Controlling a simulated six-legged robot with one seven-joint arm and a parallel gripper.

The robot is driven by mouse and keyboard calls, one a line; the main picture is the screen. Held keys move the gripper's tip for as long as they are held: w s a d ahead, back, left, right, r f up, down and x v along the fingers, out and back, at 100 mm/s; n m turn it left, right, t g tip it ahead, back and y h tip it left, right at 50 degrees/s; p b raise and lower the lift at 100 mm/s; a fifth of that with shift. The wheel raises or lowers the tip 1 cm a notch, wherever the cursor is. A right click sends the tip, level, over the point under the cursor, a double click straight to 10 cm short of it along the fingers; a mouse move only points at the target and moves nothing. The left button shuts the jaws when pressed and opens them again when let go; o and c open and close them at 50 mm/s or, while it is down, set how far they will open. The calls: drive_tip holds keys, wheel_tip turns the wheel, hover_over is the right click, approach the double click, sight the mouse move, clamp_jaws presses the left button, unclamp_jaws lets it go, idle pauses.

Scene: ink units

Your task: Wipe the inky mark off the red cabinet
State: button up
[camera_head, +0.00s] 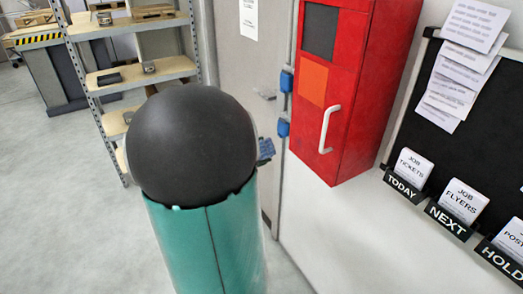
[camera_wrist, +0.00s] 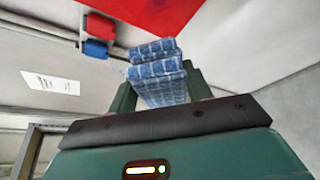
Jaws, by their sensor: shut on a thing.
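The red cabinet (camera_head: 357,75) hangs on the wall right of centre in the head view, with a dark grey panel, an orange square and a white handle on its front. Part of the red cabinet (camera_wrist: 165,12) shows at the top of the wrist view. My gripper (camera_wrist: 160,88) is shut on a folded blue checked cloth (camera_wrist: 157,72), which sticks out beyond the fingers. In the head view my arm hides most of the gripper; a bit of the cloth (camera_head: 265,149) shows left of and below the cabinet, apart from it.
A grey door (camera_head: 248,75) with blue fittings (camera_head: 284,128) stands left of the cabinet. A black board (camera_head: 485,130) with papers and labelled card holders (camera_head: 447,219) is on the wall at right. A shelf unit (camera_head: 135,73) stands at left. The floor at left is clear.

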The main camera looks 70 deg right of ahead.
sight(293, 139)
drive_tip(key=shift+s+d+r, duration=0.25)
drive_tip(key=shift+s+d, duration=0.05)
drive_tip(key=shift+s, duration=0.25)
drive_tip(key=shift+s+d, duration=1.8)
drive_tip(key=shift+d, duration=0.3)
drive_tip(key=shift+s+d, duration=0.65)
drive_tip(key=shift+d, duration=0.1)
drive_tip(key=shift+s+a, duration=1.3)
drive_tip(key=shift+s, duration=0.25)
drive_tip(key=shift+w+d, duration=1.3)
drive_tip(key=shift+w, duration=0.2)
